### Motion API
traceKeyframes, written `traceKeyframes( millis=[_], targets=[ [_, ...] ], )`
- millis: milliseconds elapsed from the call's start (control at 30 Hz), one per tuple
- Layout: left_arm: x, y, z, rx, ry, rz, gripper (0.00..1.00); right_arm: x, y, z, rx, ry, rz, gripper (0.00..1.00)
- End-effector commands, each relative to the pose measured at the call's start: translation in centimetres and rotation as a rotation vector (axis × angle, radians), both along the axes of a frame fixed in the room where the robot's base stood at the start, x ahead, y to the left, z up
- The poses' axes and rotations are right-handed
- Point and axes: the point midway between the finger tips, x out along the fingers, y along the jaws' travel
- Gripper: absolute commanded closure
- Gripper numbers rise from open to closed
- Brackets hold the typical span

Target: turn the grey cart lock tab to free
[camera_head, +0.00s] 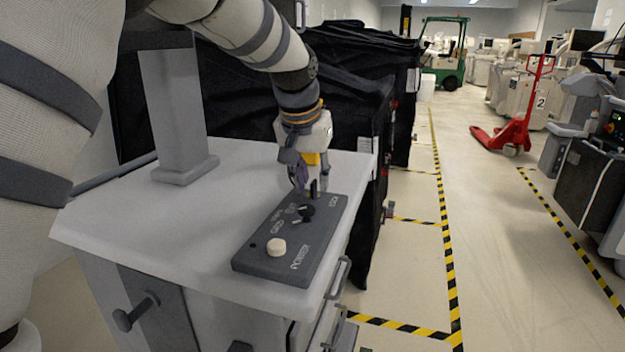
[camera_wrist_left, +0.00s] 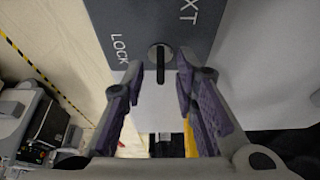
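The dark control panel (camera_head: 318,232) lies on the light grey cart top (camera_head: 225,210). At its far end a small dark upright lock tab (camera_head: 314,187) stands near the LOCK lettering. In the left wrist view, the lock tab (camera_wrist_left: 162,65) is a dark bar on a round base, with LOCK on its left. My left gripper (camera_head: 309,182) is over that end of the panel, pointing down. In the wrist view the left gripper (camera_wrist_left: 158,80) is open, its purple-padded fingers on either side of the tab, with gaps visible. My right gripper is not in view.
The panel also bears a cream round button (camera_head: 276,247) and a black knob (camera_head: 305,211). A grey post (camera_head: 177,115) stands on the cart top. Black-covered carts (camera_head: 345,75) are behind. Open floor with striped tape lies right, with a red pallet jack (camera_head: 515,130) farther off.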

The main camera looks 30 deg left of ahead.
Motion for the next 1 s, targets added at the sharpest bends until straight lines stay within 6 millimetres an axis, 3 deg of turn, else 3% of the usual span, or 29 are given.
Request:
traceKeyframes(
  millis=[333, 367, 467, 500, 1000],
  targets=[
    [0.37, 0.11, -0.83, 0.000, -0.002, 0.001, 0.73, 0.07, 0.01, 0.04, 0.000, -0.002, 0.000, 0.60],
    [0.37, 0.11, -0.82, 0.000, -0.002, 0.001, 0.76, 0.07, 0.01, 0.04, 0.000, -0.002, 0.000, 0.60],
    [0.36, 0.12, -0.82, 0.000, -0.002, 0.001, 0.98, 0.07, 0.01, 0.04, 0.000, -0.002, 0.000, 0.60],
    [0.37, 0.11, -0.82, 0.000, -0.002, 0.001, 1.00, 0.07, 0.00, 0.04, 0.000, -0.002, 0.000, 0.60],
    [0.40, 0.05, -0.76, 0.003, -0.001, 0.079, 1.00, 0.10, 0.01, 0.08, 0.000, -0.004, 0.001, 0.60]
  ],
)
